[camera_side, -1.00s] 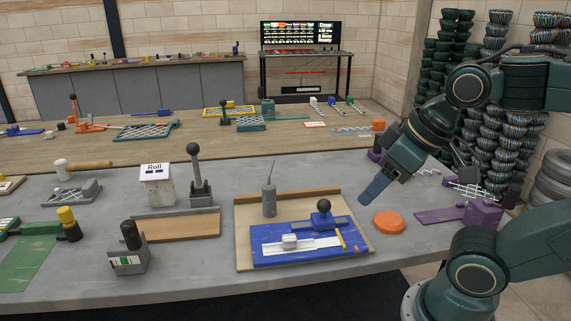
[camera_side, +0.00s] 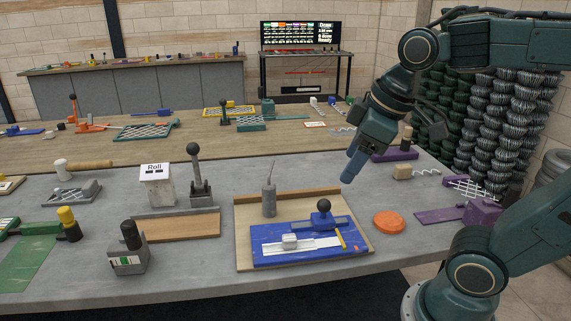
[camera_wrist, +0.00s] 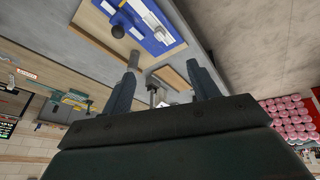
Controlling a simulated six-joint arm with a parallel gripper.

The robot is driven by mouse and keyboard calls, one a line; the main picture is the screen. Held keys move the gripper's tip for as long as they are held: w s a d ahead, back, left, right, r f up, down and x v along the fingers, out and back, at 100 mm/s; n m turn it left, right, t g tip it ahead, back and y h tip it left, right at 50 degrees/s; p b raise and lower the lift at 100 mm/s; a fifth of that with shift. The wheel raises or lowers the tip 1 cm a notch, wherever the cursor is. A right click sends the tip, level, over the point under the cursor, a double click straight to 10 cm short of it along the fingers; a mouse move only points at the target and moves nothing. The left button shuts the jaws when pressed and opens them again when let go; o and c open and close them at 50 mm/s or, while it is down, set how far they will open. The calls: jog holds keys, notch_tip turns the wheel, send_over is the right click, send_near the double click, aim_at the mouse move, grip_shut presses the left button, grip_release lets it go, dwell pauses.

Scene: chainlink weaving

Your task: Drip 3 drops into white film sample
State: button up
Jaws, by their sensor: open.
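A grey dropper-like bottle (camera_side: 269,197) with a thin tilted spout stands upright at the back left of the wooden board (camera_side: 243,222). A blue fixture (camera_side: 275,255) lies on the board, with a white strip (camera_side: 270,248) and a small white block (camera_side: 290,241) on it. Which of these is the film sample I cannot tell. My gripper (camera_side: 349,173) is up and to the right of the bottle, apart from it and empty. In the wrist view my gripper's two fingers (camera_wrist: 164,85) are spread, with the blue fixture (camera_wrist: 158,32) beyond them.
A black-knobbed blue lever (camera_side: 322,218) rises on the fixture, beside a yellow stick (camera_side: 340,238). An orange disc (camera_side: 389,222) lies right of the board. A grey lever press (camera_side: 198,180) and a Roll box (camera_side: 156,186) stand left.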

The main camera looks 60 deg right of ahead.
jog(key=w+d+r+n+g, duration=0.1)
jog(key=w+d+r+n, duration=0.1)
jog(key=w+n, duration=0.4)
jog(key=n+g, duration=0.4)
jog(key=n, duration=0.8)
send_over(269, 184)
notch_tip(269, 184, down, 9)
jog(key=shift+w+d+f+n, duration=0.25)
jog(key=shift+w+f+n, duration=0.05)
jog(key=shift+w+n, duration=0.1)
jog(key=shift+f, duration=4.3)
jog(key=shift+f, duration=0.1)
jog(key=shift+s+a+f, duration=0.1)
jog(key=shift+s+f, duration=0.05)
jog(key=shift+f, duration=1.1)
jog(key=shift+s+f, duration=0.1)
jog(key=shift+f, duration=1.15)
